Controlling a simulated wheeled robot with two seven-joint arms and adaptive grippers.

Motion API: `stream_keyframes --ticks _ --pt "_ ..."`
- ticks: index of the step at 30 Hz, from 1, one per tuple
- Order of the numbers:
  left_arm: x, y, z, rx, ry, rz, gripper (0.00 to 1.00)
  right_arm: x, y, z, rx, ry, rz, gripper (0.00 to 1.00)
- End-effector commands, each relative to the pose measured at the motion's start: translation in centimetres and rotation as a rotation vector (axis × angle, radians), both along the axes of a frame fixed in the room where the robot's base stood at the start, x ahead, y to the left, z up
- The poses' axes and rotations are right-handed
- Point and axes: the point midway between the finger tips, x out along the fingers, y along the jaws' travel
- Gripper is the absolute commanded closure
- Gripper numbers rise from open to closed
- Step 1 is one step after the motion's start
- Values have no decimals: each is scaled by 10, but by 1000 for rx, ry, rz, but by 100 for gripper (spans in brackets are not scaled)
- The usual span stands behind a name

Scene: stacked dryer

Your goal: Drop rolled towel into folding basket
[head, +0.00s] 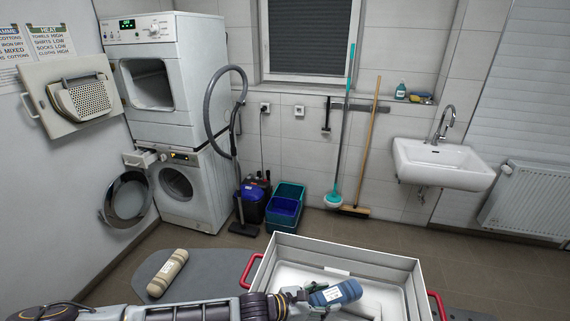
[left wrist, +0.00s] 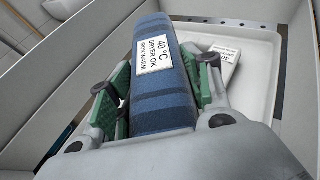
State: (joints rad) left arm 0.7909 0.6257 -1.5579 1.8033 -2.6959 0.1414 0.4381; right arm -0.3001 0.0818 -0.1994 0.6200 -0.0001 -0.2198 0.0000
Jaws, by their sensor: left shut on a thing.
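A blue rolled towel (head: 335,293) with a white care label is held in my left gripper (head: 300,298), above the open white folding basket (head: 350,249). In the left wrist view the blue towel (left wrist: 163,75) sits between the green finger pads of the left gripper (left wrist: 160,90), with the basket walls (left wrist: 285,75) around and below it. A white item with a label (left wrist: 222,68) lies in the basket's pale tray (left wrist: 262,65). A second rolled towel, beige (head: 167,272), lies on a grey surface left of the basket. My right gripper is not in view.
The basket has red handles (head: 250,270) at its sides. The stacked dryer (head: 165,75) and washer (head: 190,190), with its door open, stand at the back left. Blue and green bins (head: 286,205), a mop, a broom and a sink (head: 443,165) line the back wall.

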Motion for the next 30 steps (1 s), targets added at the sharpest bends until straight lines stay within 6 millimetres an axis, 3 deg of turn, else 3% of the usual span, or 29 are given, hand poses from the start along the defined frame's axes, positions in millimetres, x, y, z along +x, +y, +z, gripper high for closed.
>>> stream_keyframes --ticks 10,11,16,30 --pt "0 -1 0 -3 -1 -1 82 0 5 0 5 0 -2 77" --pt "0 -1 0 -2 0 -1 48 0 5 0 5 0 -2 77" --pt "0 0 0 -2 0 -1 26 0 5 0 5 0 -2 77" --pt "-1 2 -1 0 1 0 25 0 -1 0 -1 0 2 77"
